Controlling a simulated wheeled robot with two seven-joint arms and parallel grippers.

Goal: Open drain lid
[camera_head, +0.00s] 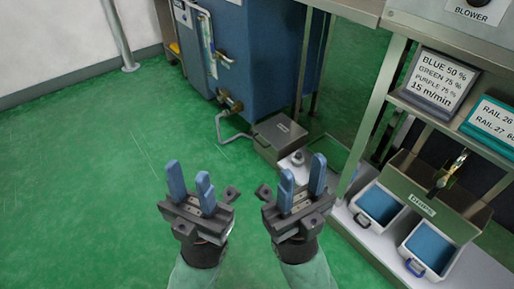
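A grey box (280,134) with a small label, too small to read, stands on the floor in front of the blue machine. Its lid looks flat and closed. Beside it is a light plate with a round knob (297,157). I cannot tell for certain which of these is the drain lid. My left gripper (189,181) has its blue fingers apart and is empty. My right gripper (301,181) is also open and empty, below the knob in the picture. Both grippers appear in front of the floor and touch nothing.
The blue machine (258,60) with a bent pipe (232,128) stands behind. At right, a metal shelf holds sign boards (440,82), a labelled metal box (418,198) and two white trays (358,208) with blue insides. The green floor at left (80,180) is clear.

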